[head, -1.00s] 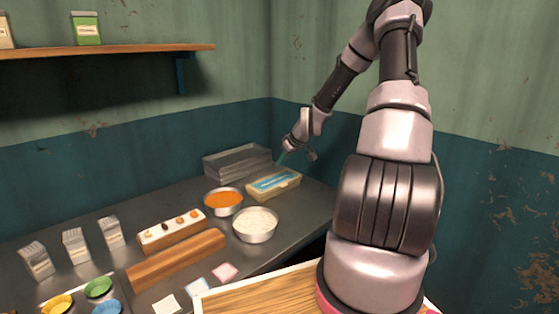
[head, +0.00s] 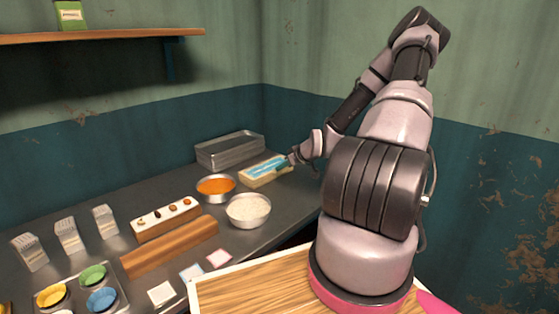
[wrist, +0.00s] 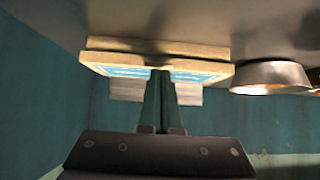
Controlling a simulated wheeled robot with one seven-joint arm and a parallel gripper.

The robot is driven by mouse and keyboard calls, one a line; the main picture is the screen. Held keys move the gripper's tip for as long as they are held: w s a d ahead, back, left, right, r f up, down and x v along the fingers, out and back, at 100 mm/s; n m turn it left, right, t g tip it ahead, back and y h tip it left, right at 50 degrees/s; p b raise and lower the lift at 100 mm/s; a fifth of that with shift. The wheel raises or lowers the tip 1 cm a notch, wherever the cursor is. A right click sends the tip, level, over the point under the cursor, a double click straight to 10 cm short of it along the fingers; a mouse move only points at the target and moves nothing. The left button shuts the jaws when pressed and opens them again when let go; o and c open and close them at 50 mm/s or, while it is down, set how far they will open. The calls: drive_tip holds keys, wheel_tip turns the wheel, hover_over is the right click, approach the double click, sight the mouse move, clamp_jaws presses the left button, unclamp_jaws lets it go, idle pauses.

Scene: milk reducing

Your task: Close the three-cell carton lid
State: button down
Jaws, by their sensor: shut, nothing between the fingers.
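The carton (head: 256,181) is a low cream box with a blue-and-white lid top (head: 262,166), on the counter at the back right. My gripper (head: 284,165) is shut and empty at the right end of the lid, very near or touching it. In the wrist view the shut green fingers (wrist: 160,78) overlap the middle of the blue lid face (wrist: 128,71). The cream carton body (wrist: 155,43) shows above the lid edge in that view. I cannot tell whether the lid sits flush, and the cells inside are hidden.
Metal trays (head: 230,149) stand behind the carton. A bowl of orange food (head: 216,187) and a bowl of white food (head: 248,209) stand in front of it. The wooden block (head: 172,247) and egg-like items' rack (head: 166,221) lie further left. The wall is close behind.

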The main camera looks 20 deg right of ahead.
drive_tip(key=shift+s+f, duration=0.35)
drive_tip(key=shift+f, duration=0.3)
drive_tip(key=shift+s+f, duration=0.3)
drive_tip(key=shift+f, duration=0.35)
drive_tip(key=shift+w, duration=0.2)
